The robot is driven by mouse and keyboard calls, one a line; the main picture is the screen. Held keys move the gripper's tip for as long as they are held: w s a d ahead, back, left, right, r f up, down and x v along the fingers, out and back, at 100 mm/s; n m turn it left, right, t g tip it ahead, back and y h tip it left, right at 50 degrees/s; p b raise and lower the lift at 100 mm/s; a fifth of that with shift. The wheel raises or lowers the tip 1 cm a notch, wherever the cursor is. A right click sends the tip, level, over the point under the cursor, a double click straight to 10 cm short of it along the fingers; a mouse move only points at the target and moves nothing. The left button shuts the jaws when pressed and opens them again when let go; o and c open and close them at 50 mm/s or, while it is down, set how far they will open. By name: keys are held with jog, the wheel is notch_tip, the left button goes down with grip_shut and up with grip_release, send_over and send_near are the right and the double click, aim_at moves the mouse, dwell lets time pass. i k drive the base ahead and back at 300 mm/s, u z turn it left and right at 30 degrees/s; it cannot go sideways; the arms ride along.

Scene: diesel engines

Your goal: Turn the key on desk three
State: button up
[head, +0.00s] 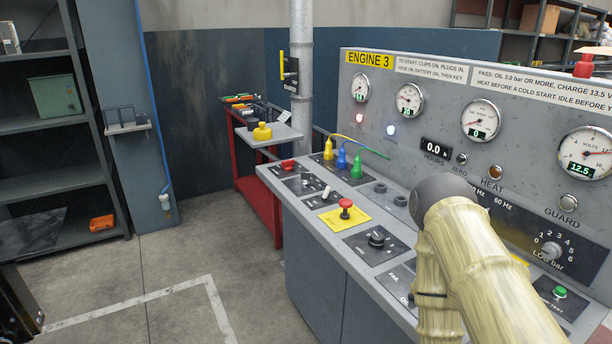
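Desk three is the grey sloped console (345,270) with an upright gauge panel (450,105) behind it, marked by a yellow "ENGINE 3" label (369,60). I cannot make out the key for certain. A black rotary control (377,239) sits on a dark plate near the middle of the desk top. A smaller control (306,181) and a pale-handled lever (326,192) sit further left. My arm, in a yellowish cover, hides part of the desk's right side. My gripper is not visible.
A red mushroom button (346,204) on a yellow plate stands near the desk's front edge. Yellow, blue and green plugs (342,158) stand behind it. A red cart (265,190) and a grey pole (300,60) are beyond the desk. The floor (170,295) left is clear.

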aim_at(305, 177)
jog(key=u, duration=0.45)
jog(key=i, duration=1.4)
jog(key=u, duration=0.35)
